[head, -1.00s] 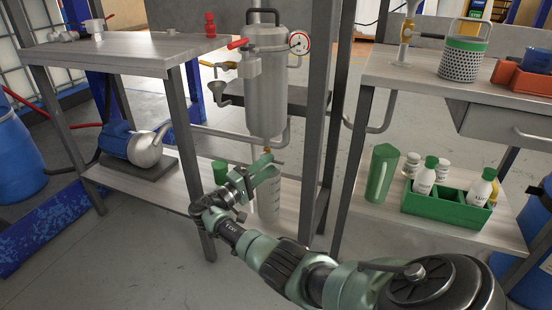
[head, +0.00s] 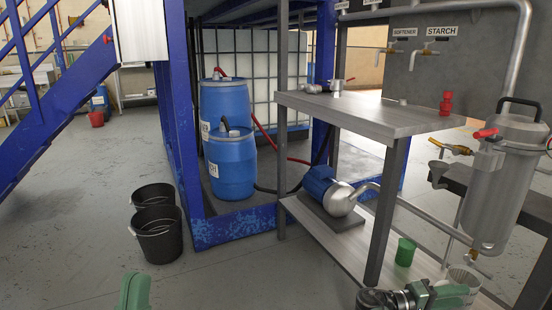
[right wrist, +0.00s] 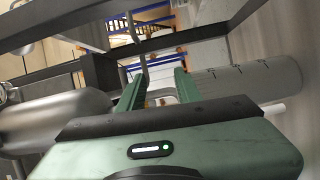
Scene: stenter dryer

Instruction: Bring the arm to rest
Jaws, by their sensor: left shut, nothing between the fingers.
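My left gripper (head: 134,291) shows as a green shape at the bottom edge of the head view, shut and empty, over bare floor. My right gripper (head: 442,297) is at the lower right of the head view, below the steel filter vessel (head: 497,190). It is beside a translucent beaker (head: 465,278), which it partly hides. In the right wrist view its two green fingers (right wrist: 160,88) stand apart with no object clearly between them. The graduated beaker (right wrist: 250,84) lies just right of the fingers there, and the steel vessel (right wrist: 55,122) is at the left.
A steel table (head: 370,112) with a lower shelf carries a blue pump (head: 330,190) and a green cup (head: 405,252). Blue drums (head: 229,165) stand behind a blue frame. Black buckets (head: 157,238) stand on the floor, left of centre.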

